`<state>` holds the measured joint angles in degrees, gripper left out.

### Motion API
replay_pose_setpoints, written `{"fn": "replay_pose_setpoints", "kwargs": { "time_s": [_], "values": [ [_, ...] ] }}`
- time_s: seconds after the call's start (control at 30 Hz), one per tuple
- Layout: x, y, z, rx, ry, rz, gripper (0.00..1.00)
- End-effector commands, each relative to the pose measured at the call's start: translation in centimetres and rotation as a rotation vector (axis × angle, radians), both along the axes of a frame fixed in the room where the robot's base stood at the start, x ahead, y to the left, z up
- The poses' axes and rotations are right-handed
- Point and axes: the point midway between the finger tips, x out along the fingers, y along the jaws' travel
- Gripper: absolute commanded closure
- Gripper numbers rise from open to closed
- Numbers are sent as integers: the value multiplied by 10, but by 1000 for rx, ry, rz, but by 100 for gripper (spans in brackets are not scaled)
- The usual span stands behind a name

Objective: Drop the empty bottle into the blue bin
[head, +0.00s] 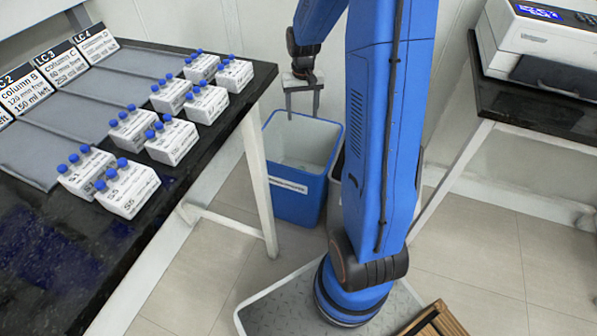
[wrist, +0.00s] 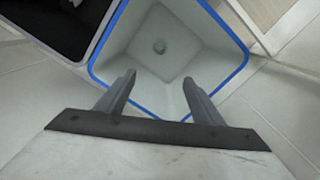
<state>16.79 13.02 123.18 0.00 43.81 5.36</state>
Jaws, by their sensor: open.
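The blue bin (head: 296,203) stands on the floor beside the bench leg, with a white inside and a label on its front. In the wrist view its blue rim (wrist: 98,77) surrounds a pale interior. My gripper (head: 303,115) is above the bin, pointing down, open and empty. Its two fingers (wrist: 158,90) show apart over the bin in the wrist view, with nothing between them.
A dark-lined bin (wrist: 62,22) stands right against the blue bin. A black bench (head: 45,245) at left carries several white boxes (head: 172,142) with blue-capped vials and column cards. A second bench (head: 530,115) at right holds a printer-like machine (head: 540,45).

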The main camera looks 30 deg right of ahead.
Motion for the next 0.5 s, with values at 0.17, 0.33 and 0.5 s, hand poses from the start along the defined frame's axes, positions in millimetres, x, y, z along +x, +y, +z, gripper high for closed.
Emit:
{"fn": "replay_pose_setpoints", "kwargs": {
  "time_s": [0.17, 0.33, 0.5],
  "values": [
    [1, 0, 30, -1, -2, 0, 39],
    [0, 0, 46, 0, -1, 0, 39],
    [0, 0, 51, 0, 0, 0, 39]
  ]
}}
